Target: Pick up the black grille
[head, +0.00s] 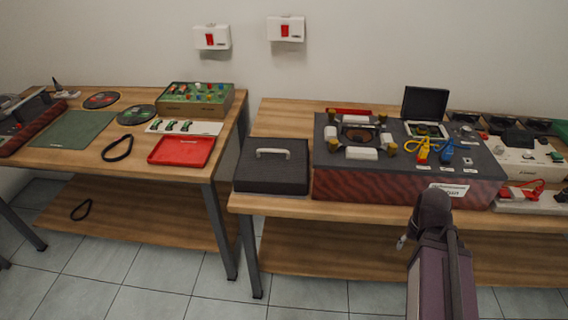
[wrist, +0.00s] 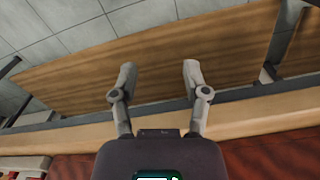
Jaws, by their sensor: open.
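A black, box-like piece with a white handle (head: 272,172) lies at the left end of the right-hand bench, beside the large dark unit; it may be the black grille. A black upright square panel (head: 425,103) stands behind a white-framed opening on that unit; I cannot tell which of the two is the grille. My gripper (wrist: 158,80) is open and empty in the wrist view, its two fingers apart over the lower shelf and bench edge. Neither black piece shows in the wrist view.
The dark unit (head: 400,190) with a red patterned front fills the bench middle, with cables and clips on top. A white device (head: 520,160) is on its right. A gap separates the left bench, holding a red tray (head: 181,150) and a green mat (head: 72,130).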

